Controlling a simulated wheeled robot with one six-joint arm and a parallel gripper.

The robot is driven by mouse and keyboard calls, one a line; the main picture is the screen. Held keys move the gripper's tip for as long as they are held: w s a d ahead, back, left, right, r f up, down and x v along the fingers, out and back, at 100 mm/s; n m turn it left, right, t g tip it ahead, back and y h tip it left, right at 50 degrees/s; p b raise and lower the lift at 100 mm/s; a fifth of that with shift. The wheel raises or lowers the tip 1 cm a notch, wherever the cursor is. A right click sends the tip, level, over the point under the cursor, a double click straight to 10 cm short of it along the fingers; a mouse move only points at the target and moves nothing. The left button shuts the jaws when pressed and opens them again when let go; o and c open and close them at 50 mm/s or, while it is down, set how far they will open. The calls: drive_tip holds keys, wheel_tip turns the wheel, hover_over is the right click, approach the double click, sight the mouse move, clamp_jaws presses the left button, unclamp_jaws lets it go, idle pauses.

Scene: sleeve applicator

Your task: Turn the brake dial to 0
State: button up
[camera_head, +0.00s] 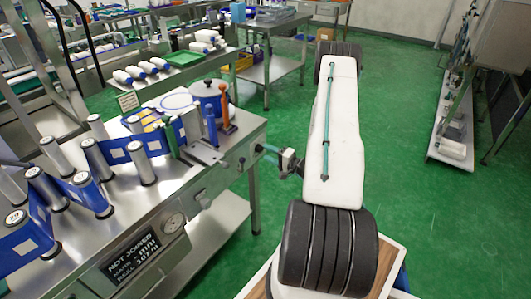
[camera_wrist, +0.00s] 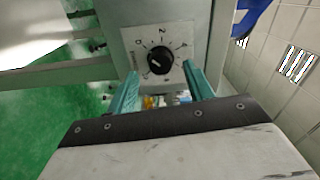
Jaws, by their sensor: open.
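The brake dial (camera_wrist: 160,60) is a black round knob on a pale square plate with numerals around it. A 2 shows at the top of the plate and a 4 at the upper right. A small light mark on the knob appears to face left, but its exact setting is hard to read. My gripper (camera_wrist: 160,72) is open, with its teal fingers apart on either side of the knob's lower part; contact cannot be told. In the head view my gripper (camera_head: 268,150) is at the right end of the steel machine (camera_head: 215,175), and the dial is not clear there.
Blue web (camera_head: 120,152) runs around several metal rollers on the machine. A black display (camera_head: 132,262) reads NOT JOINED, beside a round gauge (camera_head: 173,222). A steel table (camera_head: 275,20) stands behind. Green floor (camera_head: 410,200) is open on the right.

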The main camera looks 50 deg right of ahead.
drive_tip(key=s, duration=0.5)
drive_tip(key=shift+s+d, duration=0.15)
drive_tip(key=shift+s, duration=0.05)
idle(0.4)
